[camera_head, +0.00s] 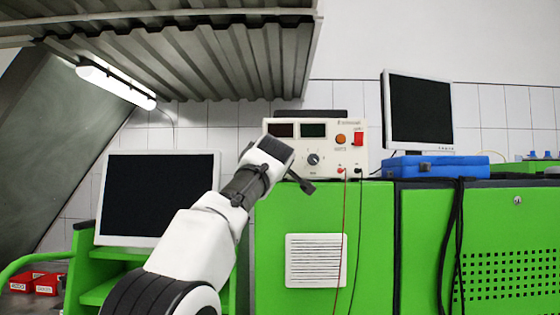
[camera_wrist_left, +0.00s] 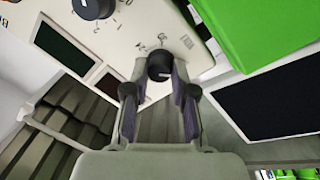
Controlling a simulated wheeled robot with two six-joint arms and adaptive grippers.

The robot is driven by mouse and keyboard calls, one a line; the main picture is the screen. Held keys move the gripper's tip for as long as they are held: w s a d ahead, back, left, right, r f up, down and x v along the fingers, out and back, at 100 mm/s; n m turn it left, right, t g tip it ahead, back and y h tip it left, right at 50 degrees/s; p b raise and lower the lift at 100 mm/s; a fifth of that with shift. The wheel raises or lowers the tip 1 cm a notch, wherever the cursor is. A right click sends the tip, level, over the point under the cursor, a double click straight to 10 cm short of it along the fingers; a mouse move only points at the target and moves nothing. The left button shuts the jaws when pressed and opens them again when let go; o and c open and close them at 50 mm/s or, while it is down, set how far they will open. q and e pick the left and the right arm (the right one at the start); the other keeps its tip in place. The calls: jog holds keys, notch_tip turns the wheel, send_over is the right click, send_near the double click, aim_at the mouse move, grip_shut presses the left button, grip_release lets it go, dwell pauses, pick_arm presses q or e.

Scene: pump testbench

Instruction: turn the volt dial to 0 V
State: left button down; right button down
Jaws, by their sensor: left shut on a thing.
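The power supply (camera_head: 350,157) is a cream box with two dark displays, standing on the green cabinet. In the left wrist view its panel (camera_wrist_left: 125,45) is tilted. My left gripper (camera_wrist_left: 160,72) is shut around a black dial (camera_wrist_left: 159,62), one finger on each side. A pale mark shows on the dial's lower part in that view; its printed scale is too small to read. A second dial (camera_wrist_left: 93,6) is apart from the fingers; it also shows in the head view (camera_head: 313,159). In the head view my left gripper (camera_head: 285,166) hides the held dial. My right gripper is out of view.
A red lead (camera_head: 345,215) and a black lead hang from the supply's sockets down the cabinet front. An orange button (camera_head: 341,139) and a red switch (camera_head: 359,138) sit right of the displays. A monitor (camera_head: 157,195) stands left; a blue case (camera_head: 435,166) lies right.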

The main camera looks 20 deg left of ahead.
pick_arm(q)
jog(key=c, duration=0.9)
grip_release()
jog(key=shift+c, duration=0.2)
jog(key=v, duration=0.7)
jog(key=shift+s, duration=0.2)
